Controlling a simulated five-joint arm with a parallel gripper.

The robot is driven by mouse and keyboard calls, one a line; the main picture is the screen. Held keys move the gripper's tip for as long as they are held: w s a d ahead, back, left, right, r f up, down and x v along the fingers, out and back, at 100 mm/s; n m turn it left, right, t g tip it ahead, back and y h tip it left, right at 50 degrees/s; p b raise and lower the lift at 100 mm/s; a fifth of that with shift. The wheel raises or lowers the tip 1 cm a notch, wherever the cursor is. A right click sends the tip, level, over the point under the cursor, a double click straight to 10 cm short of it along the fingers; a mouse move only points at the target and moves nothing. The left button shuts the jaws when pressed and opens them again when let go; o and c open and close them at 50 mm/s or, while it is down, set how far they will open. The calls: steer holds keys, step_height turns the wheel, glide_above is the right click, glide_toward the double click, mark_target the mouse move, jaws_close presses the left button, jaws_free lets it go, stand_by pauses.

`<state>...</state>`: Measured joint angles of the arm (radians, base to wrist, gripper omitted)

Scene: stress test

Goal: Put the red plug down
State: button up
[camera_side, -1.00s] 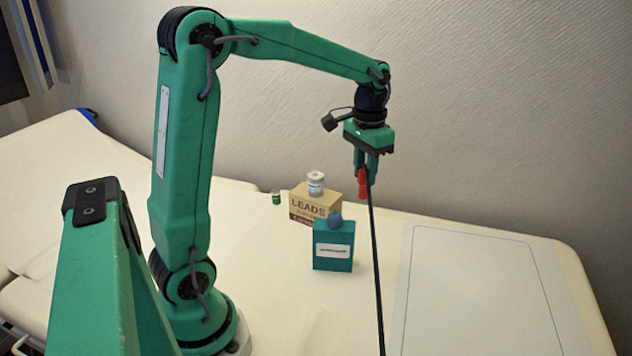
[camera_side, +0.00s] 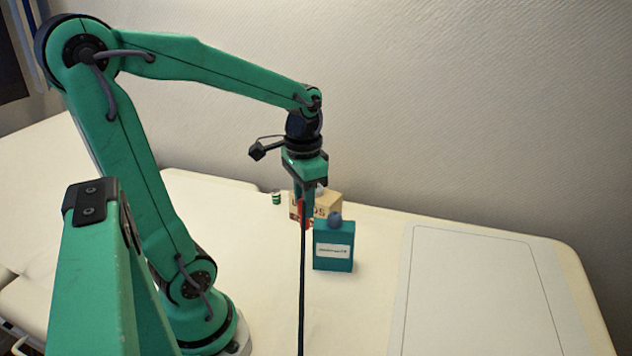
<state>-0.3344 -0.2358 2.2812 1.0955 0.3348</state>
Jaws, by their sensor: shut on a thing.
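My gripper (camera_side: 304,212) is shut on the red plug (camera_side: 301,208), of which only a narrow strip shows between the fingers. A dark lead (camera_side: 302,290) runs from the plug straight down to the bottom edge of the view. The gripper points down and, in the picture, overlaps the left part of the cardboard box marked LEADS (camera_side: 330,205). I cannot tell its exact height or distance from that box.
A teal box (camera_side: 333,262) with a blue-grey ball (camera_side: 335,218) on top stands right of the gripper. A white jar (camera_side: 321,190) on the cardboard box is mostly hidden. A small green jar (camera_side: 276,198) stands left. The outlined panel (camera_side: 480,290) at right is clear.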

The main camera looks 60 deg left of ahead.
steer(key=shift+f, duration=2.05)
steer(key=s+a+f, duration=0.2)
steer(key=a+f, duration=0.5)
steer(key=a, duration=0.4)
steer(key=shift+a, duration=0.25)
steer(key=shift+f, duration=0.1)
steer(key=shift+f, duration=1.9)
steer(key=shift+f, duration=0.15)
steer(key=o, duration=1)
